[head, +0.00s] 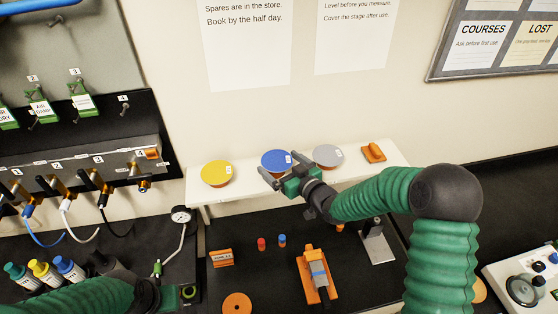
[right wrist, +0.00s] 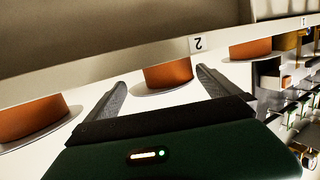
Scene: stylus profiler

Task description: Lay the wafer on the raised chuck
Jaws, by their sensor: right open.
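Three discs sit on low orange-brown stands on the white shelf (head: 400,158): yellow (head: 215,172), blue (head: 277,160) and grey (head: 328,155). I cannot tell which one the task means by the wafer. My right gripper (head: 277,170) is open at the near side of the blue disc, its fingers apart. In the right wrist view its fingers (right wrist: 160,86) stand either side of an orange stand (right wrist: 168,74), with nothing visibly gripped. My left gripper (head: 188,292) is at the lower left, its fingers unclear. I cannot make out the raised chuck for certain.
An orange clip-like piece (head: 374,152) lies at the shelf's right end. Hoses and valves crowd the left.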

